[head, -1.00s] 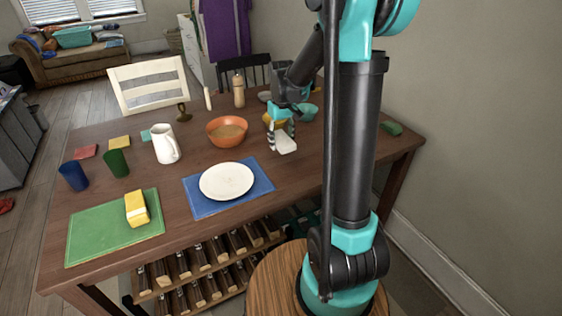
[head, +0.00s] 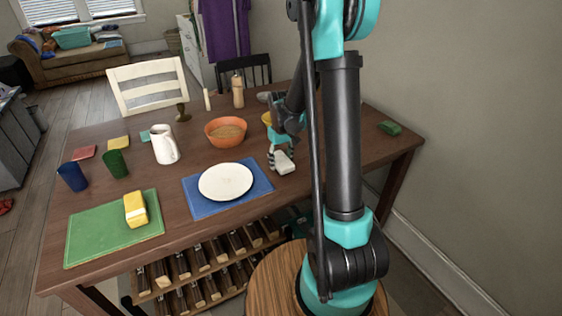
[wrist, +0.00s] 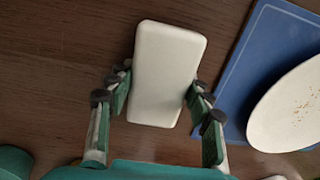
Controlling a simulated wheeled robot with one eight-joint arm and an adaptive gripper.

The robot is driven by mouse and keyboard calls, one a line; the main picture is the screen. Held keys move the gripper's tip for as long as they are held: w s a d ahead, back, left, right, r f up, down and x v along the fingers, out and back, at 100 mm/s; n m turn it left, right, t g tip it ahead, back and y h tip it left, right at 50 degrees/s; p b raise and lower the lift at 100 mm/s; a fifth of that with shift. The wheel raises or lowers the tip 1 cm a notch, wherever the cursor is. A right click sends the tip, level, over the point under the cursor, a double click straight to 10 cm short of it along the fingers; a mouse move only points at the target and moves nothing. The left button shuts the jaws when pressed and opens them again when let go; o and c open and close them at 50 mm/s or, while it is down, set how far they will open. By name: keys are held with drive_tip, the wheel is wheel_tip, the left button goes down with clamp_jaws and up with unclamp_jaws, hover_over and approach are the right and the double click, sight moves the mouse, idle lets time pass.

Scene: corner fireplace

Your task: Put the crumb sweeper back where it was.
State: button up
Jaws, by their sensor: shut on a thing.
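The crumb sweeper (head: 284,165) is a white, rounded block, just right of the blue mat in the head view. My gripper (head: 281,152) is shut on it, with the fingers on its two long sides. In the wrist view the sweeper (wrist: 166,72) sits between the fingers (wrist: 157,95), over the bare brown table. I cannot tell whether its underside touches the table. The blue mat (wrist: 262,60) lies beside it, apart from it in the wrist view. The white plate (head: 226,181) lies on the mat, with small brown crumbs on it in the wrist view.
An orange bowl (head: 226,131) and a white pitcher (head: 165,145) stand behind the mat. A yellow bowl (head: 267,118) is behind my gripper. A green block (head: 389,128) lies at the table's right end.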

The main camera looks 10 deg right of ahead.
sight(281, 159)
drive_tip(key=shift+f, duration=0.1)
drive_tip(key=o, duration=1.2)
wheel_tip(281, 159, up, 12)
drive_tip(key=s+d+f+m+t, duration=0.1)
drive_tip(key=s+f, duration=0.1)
drive_tip(key=s, duration=0.5)
drive_tip(key=s+d+f+m+t, duration=0.1)
drive_tip(key=s+f, duration=0.1)
drive_tip(key=s, duration=0.5)
drive_tip(key=s+d+f+m+t, duration=0.1)
drive_tip(key=s+d+f+t, duration=0.1)
drive_tip(key=s, duration=0.6)
drive_tip(key=shift+f+m, duration=0.3)
drive_tip(key=shift+f, duration=0.1)
